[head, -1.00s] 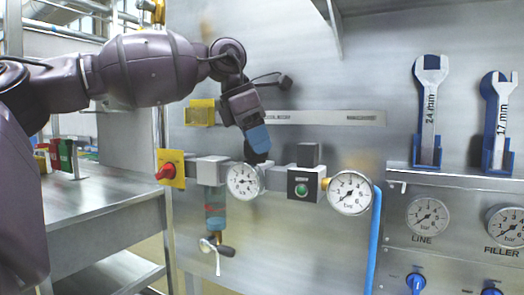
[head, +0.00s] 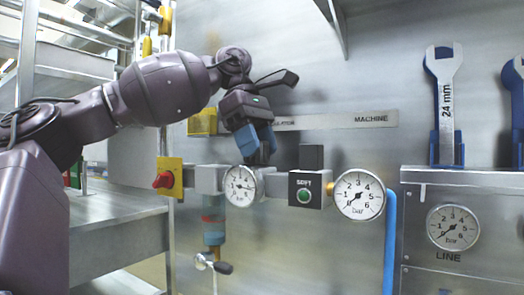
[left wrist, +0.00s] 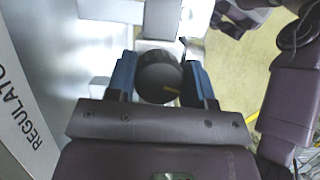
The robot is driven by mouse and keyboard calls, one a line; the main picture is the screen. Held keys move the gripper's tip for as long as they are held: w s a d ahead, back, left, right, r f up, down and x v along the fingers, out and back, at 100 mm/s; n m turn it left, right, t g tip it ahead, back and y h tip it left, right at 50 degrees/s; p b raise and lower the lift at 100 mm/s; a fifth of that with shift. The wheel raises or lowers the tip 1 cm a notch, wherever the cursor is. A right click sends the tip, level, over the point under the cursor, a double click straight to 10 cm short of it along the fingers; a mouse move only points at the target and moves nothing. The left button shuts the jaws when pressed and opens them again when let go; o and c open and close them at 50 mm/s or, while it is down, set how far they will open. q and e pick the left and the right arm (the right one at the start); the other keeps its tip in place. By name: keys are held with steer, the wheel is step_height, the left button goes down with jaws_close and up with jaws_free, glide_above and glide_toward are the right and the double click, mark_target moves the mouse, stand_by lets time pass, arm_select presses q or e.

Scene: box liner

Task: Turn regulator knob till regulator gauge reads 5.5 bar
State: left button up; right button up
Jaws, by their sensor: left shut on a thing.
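My left gripper (head: 257,150) reaches down from above onto the regulator, just above the regulator gauge (head: 240,186). In the left wrist view its blue fingers stand on both sides of the black regulator knob (left wrist: 158,78), closed on it. A small yellow mark shows on the knob's edge. In the head view the gripper hides the knob. The regulator gauge is a round white dial; its needle is too small to read surely. My right gripper is not in view.
Right of the regulator is a block with a green button (head: 304,196) and a second gauge (head: 359,194). A red knob on a yellow plate (head: 165,179) is at the left. A blue hose (head: 390,240) hangs at the right. A 24 mm wrench (head: 444,105) stands above the LINE gauge (head: 453,227).

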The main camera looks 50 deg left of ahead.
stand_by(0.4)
arm_select(q)
steer(key=o, duration=0.9)
steer(key=shift+o, duration=0.2)
steer(key=v, duration=1)
steer(key=shift+r, duration=0.4)
steer(key=shift+a, duration=0.2)
